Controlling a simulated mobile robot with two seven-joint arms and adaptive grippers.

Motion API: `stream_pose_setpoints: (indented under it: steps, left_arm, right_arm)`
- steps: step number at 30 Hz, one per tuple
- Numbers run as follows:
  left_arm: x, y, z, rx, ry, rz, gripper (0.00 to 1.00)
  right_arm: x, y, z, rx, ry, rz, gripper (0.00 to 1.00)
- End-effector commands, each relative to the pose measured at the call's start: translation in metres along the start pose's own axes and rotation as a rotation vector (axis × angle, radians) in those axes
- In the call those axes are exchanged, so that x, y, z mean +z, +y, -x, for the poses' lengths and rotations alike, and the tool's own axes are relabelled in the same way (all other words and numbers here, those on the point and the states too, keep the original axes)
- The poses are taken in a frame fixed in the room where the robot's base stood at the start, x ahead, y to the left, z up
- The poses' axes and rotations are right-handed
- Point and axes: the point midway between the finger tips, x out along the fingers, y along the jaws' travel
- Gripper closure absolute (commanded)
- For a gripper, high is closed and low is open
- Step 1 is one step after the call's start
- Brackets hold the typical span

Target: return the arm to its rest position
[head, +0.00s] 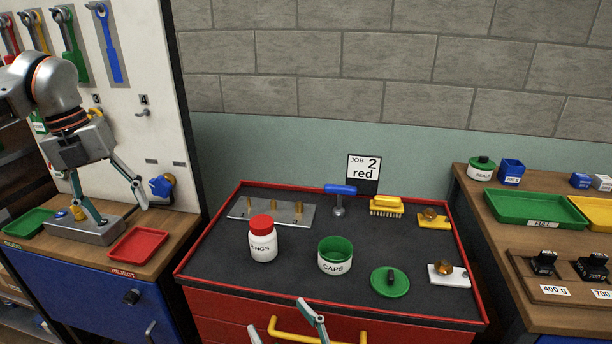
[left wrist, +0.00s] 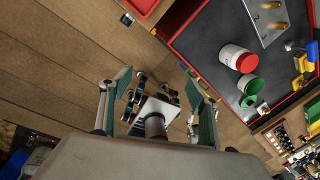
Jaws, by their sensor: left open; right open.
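My left gripper (head: 121,213) comes in from the left in the head view. Its fingers are spread and nothing is between them. It overlaps the left bench in that picture. The left wrist view shows its open fingers (left wrist: 155,76) above the wooden floor, beside the red-rimmed cart, so it appears to hang in front of the furniture. My right gripper (head: 278,316) shows only by its finger ends at the bottom edge, in front of the cart's drawers. Its fingers are apart and empty. The rest of the right arm is out of the head view.
The cart top (head: 300,276) carries a white jar (head: 263,246), a caps tub (head: 335,262), a green lid (head: 390,282) and small tools. The left bench holds a grey device (head: 90,230) and a red reject tray (head: 138,246). A green tray (head: 535,209) lies on the right bench.

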Motion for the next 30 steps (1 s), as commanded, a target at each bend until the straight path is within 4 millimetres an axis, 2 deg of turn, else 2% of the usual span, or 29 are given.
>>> stream_pose_setpoints:
  steps: [1, 11, 18, 24, 30]
  left_arm:
    - [-0.007, -0.013, -0.018, -0.022, 0.030, -0.041, 0.39]
    - [-0.042, -0.067, -0.093, -0.259, 0.144, -0.182, 0.39]
    - [-0.086, -0.119, -0.147, -0.563, 0.235, -0.224, 0.39]
    - [-0.114, -0.152, -0.173, -0.826, 0.266, -0.156, 0.39]
    - [-0.124, -0.167, -0.190, -1.053, 0.254, 0.002, 0.39]
  right_arm:
    - [0.000, 0.000, 0.000, 0.000, 0.000, -0.001, 0.34]
    - [0.000, 0.000, 0.000, 0.000, 0.000, -0.001, 0.34]
    - [0.000, 0.000, 0.000, 0.000, 0.000, 0.000, 0.34]
    - [0.000, 0.000, 0.000, 0.000, 0.000, -0.001, 0.34]
    - [0.000, 0.000, 0.000, 0.000, 0.000, -0.001, 0.34]
